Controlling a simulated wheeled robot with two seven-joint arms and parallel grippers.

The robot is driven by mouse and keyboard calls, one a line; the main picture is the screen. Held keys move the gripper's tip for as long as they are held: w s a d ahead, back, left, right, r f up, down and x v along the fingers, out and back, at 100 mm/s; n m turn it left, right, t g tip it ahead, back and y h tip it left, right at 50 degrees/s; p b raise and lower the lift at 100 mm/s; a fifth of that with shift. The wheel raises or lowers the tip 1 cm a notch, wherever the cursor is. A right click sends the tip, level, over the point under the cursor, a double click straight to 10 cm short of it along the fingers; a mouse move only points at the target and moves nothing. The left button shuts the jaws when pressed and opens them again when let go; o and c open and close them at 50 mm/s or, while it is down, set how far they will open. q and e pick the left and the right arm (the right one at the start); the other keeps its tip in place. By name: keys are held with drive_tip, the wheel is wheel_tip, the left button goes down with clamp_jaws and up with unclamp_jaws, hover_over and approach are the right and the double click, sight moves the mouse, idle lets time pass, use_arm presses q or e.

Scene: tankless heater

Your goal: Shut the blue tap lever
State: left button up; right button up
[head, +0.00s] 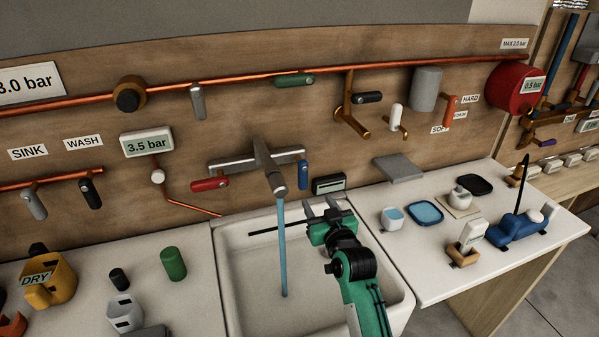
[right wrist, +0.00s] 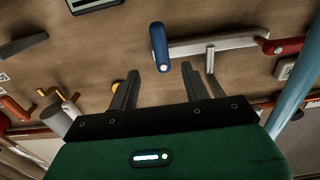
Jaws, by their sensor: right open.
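The blue tap lever (head: 303,176) hangs down from the right end of the grey mixer tap (head: 258,160) on the wooden wall. The red lever (head: 210,184) points sideways at the tap's left end. A blue water stream (head: 282,245) runs from the spout into the sink. My right gripper (head: 321,207) is open and empty above the sink, below and slightly right of the blue lever. In the right wrist view, the blue lever (right wrist: 160,47) shows just beyond the gap between the open fingers (right wrist: 163,85), apart from them. My left gripper is not in view.
The white sink (head: 240,300) lies under the tap. A small dark display (head: 328,184) sits right of the blue lever. The right counter (head: 425,270) holds a white cup (head: 392,218) and a blue dish (head: 425,213). A copper pipe (head: 230,77) crosses the wall above.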

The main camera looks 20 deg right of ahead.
sight(305, 179)
drive_tip(key=w+p, duration=0.1)
drive_tip(key=w, duration=0.5)
drive_tip(key=w+p, duration=0.1)
drive_tip(key=w, duration=0.4)
drive_tip(key=shift+w+a+r, duration=0.15)
drive_tip(key=shift+w, duration=0.6)
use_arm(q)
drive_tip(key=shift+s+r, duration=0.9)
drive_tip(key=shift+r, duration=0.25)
use_arm(e)
clamp_jaws()
